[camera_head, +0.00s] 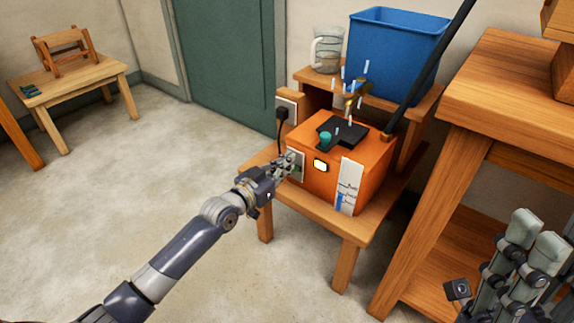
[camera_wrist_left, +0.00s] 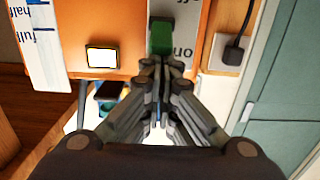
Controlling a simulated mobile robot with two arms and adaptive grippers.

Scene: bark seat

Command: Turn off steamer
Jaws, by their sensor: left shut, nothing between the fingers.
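The steamer (camera_head: 325,185) is an orange box on a low wooden stand, with a lit, pale indicator (camera_head: 321,165) on its front. A grey switch plate left of the light carries a green switch (camera_wrist_left: 161,38). The plate reads "on" and, partly cut off, "off" in the left wrist view, where the picture is upside down. My left gripper (camera_head: 290,162) is shut and empty. Its fingertips are right at the green switch; whether they touch it I cannot tell. My right gripper (camera_head: 535,240) is at the lower right, away from the steamer; its opening is unclear.
A plug with a black cord (camera_head: 282,112) sits beside the steamer. White steam-like streaks rise above its top. A blue bin (camera_head: 398,52) and a clear jug (camera_head: 326,50) stand on the shelf behind. A wooden bench (camera_head: 505,85) blocks the right.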

